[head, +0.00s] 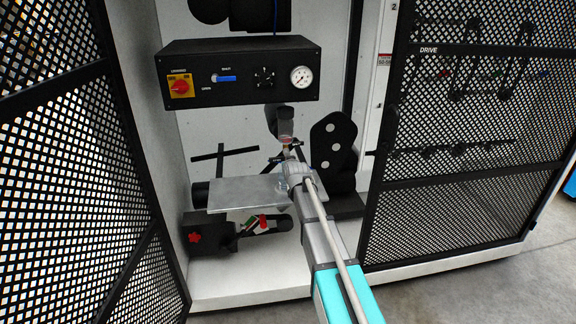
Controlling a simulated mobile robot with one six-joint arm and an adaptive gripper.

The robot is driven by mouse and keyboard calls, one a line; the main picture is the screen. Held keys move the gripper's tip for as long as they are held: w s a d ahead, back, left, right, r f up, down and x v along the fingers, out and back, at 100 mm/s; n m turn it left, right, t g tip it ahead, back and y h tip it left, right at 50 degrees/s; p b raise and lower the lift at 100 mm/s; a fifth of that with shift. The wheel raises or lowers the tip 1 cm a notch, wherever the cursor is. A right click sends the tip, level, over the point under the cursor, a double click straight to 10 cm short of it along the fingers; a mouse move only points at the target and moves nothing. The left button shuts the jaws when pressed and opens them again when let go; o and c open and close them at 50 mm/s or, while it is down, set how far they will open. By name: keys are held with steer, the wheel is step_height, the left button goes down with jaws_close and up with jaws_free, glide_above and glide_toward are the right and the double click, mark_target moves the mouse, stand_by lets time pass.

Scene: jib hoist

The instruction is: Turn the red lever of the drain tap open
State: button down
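My arm reaches from the lower right into the open cabinet. My gripper (284,156) seems to be the small dark part beyond the wrist, just below a clear bowl with pinkish contents (286,128). Its fingers are too small and overlapped to tell open from shut, or whether they touch anything. I cannot make out the drain tap for certain. A small red part (263,222) shows low down, beside a green and white piece, under the grey plate. I cannot tell whether it is the tap's lever. My arm hides part of this area.
A black panel (240,110) above carries a red knob (180,86), a blue lever (226,78) and a gauge (302,77). A grey plate (240,193) lies left of my wrist. Mesh doors (470,135) flank the opening.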

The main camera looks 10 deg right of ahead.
steer(key=c, duration=0.6)
jaws_free()
steer(key=shift+d, duration=0.1)
